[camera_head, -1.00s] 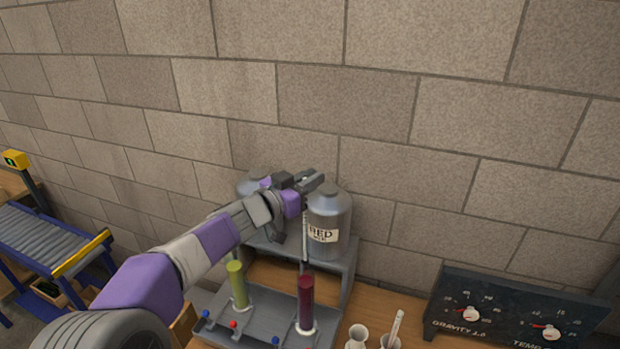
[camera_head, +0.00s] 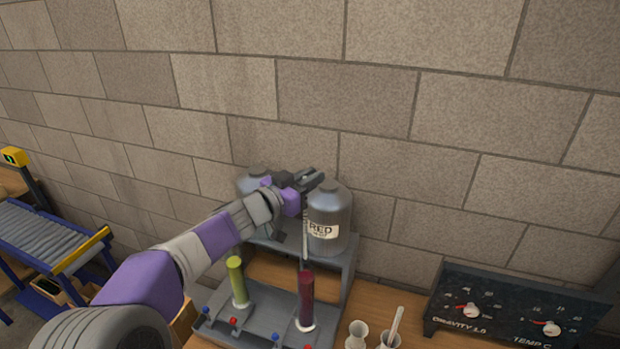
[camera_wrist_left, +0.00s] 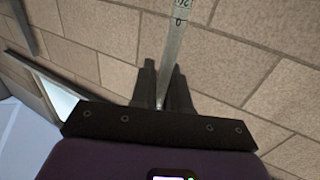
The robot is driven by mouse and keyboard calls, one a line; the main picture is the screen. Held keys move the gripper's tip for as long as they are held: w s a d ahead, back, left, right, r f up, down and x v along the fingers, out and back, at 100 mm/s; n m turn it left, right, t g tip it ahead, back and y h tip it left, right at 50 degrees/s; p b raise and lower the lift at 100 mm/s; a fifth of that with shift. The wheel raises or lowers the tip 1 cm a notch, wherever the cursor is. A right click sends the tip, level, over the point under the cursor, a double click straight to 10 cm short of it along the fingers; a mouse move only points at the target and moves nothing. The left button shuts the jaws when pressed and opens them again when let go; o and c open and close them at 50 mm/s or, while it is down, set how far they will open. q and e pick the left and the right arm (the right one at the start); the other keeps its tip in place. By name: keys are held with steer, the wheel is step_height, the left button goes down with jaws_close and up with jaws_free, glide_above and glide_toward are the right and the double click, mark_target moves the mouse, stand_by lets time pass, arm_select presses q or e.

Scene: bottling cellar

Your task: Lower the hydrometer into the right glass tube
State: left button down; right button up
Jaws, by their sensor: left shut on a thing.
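My left gripper (camera_head: 312,181) is shut on the hydrometer (camera_head: 305,240), a thin pale stem that hangs nearly upright below the fingers. In the left wrist view the stem (camera_wrist_left: 174,50), with scale marks, stands between the two fingers (camera_wrist_left: 163,98). The right glass tube (camera_head: 306,296) holds dark red liquid and stands in a grey rack (camera_head: 262,318). The hydrometer's lower end is at the tube's mouth in the head view; I cannot tell whether it is inside. The left glass tube (camera_head: 237,281) holds yellow-green liquid. My right gripper is out of view.
Small white cups (camera_head: 357,335) stand right of the rack. A dark dial panel (camera_head: 510,308) is farther right. A brick wall is behind.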

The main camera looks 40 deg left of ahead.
mark_target(302, 243)
arm_select(q)
steer(key=shift+f, duration=0.1)
steer(key=shift+f+b, duration=0.8)
steer(key=shift+f, duration=0.35)
stand_by(0.4)
steer(key=shift+f+b, duration=0.9)
steer(key=shift+f, duration=0.45)
steer(key=shift+f, duration=0.1)
steer(key=shift+f+b, duration=5.05)
steer(key=shift+f, duration=1.35)
